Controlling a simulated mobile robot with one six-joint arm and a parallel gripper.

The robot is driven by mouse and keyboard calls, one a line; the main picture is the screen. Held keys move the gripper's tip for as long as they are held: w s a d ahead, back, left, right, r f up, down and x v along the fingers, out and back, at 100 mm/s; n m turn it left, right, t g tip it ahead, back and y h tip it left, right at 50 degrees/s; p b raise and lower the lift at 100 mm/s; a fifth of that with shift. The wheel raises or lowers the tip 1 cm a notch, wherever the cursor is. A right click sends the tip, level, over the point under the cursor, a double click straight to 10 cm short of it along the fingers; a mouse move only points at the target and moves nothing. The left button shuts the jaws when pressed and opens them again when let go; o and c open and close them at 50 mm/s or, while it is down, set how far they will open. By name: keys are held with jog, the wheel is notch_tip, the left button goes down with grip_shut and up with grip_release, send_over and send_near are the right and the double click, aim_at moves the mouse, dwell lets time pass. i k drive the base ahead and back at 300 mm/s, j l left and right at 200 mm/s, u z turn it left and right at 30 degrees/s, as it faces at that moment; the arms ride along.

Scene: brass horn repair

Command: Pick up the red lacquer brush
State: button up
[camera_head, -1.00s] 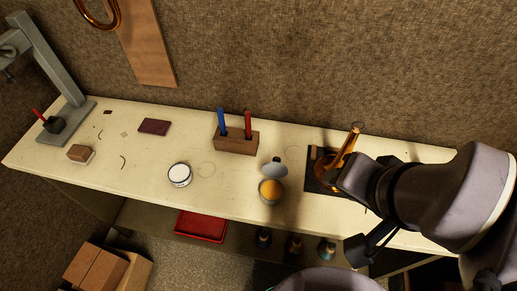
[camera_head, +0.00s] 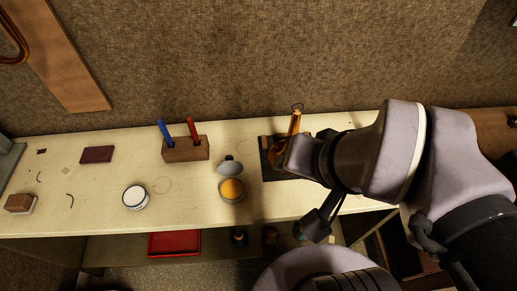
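A red-handled brush (camera_head: 193,129) stands upright in a wooden block (camera_head: 186,150) at the back of the bench, with a blue-handled brush (camera_head: 165,132) to its left in the same block. Their lower ends are hidden in the block. My arm reaches in from the right, and its wrist is over the right part of the bench, well right of the red brush.
An open tin with orange contents (camera_head: 232,189) and its lid (camera_head: 230,168) stand in front of the block. A white-topped round tin (camera_head: 135,197) is at the left. A brass part (camera_head: 294,125) stands on a dark mat (camera_head: 268,168) beside my wrist. A red tray (camera_head: 174,243) is below.

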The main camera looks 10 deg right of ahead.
aim_at(190, 121)
jog(key=j+u, duration=0.15)
jog(key=j, duration=0.3)
jog(key=i+j+u, duration=0.15)
jog(key=j, duration=0.25)
jog(key=i+j+u, duration=0.15)
jog(key=j, duration=0.25)
jog(key=k+j, duration=0.05)
